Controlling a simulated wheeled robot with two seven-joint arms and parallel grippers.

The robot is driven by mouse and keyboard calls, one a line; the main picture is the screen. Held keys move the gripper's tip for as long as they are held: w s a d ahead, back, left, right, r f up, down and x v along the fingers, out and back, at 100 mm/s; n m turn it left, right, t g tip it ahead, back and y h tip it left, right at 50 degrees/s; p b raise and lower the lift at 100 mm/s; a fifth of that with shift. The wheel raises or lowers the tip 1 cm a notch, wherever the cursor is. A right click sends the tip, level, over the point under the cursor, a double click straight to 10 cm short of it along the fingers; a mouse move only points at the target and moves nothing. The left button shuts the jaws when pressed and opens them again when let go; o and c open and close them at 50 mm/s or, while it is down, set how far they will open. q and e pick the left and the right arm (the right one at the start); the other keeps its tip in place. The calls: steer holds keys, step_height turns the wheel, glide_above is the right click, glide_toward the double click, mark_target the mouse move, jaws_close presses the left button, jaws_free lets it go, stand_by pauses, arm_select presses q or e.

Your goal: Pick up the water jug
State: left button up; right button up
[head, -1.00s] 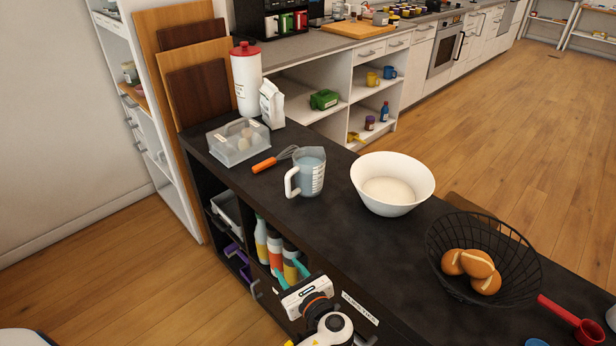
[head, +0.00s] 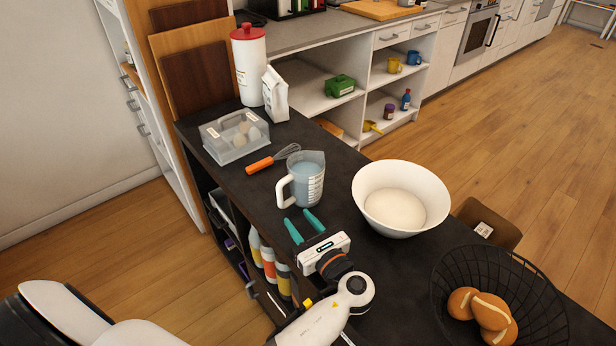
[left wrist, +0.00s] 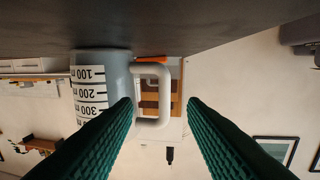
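The water jug (head: 305,180) is a clear measuring jug with a white handle and bluish water, upright on the dark counter (head: 240,182). My left gripper (head: 303,226) has teal fingers spread apart and empty, just in front of the jug on the near side. In the left wrist view the picture is upside down; the jug (left wrist: 90,85) shows its measuring scale, and its handle (left wrist: 152,95) lies ahead between the open fingers (left wrist: 163,115), nearer the left one. I cannot see contact with the handle. My right gripper is not in view.
A white bowl (head: 402,197) of pale contents stands right of the jug. An orange-handled whisk (head: 270,160) and a clear egg box (head: 234,137) lie behind it to the left. A wire basket (head: 497,300) with bread is at the lower right.

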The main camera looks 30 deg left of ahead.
mark_target(281, 199)
arm_select(q)
steer(key=x, duration=0.5)
steer(key=shift+a+r, duration=0.15)
steer(key=shift+a, duration=0.25)
steer(key=x, duration=0.2)
steer(key=r+p+x, duration=0.1)
steer(key=x, duration=0.1)
steer(key=shift+w+a, duration=0.1)
steer(key=shift+a, duration=0.3)
steer(key=shift+w+a+f, duration=0.1)
steer(key=shift+a, duration=0.1)
jaws_close()
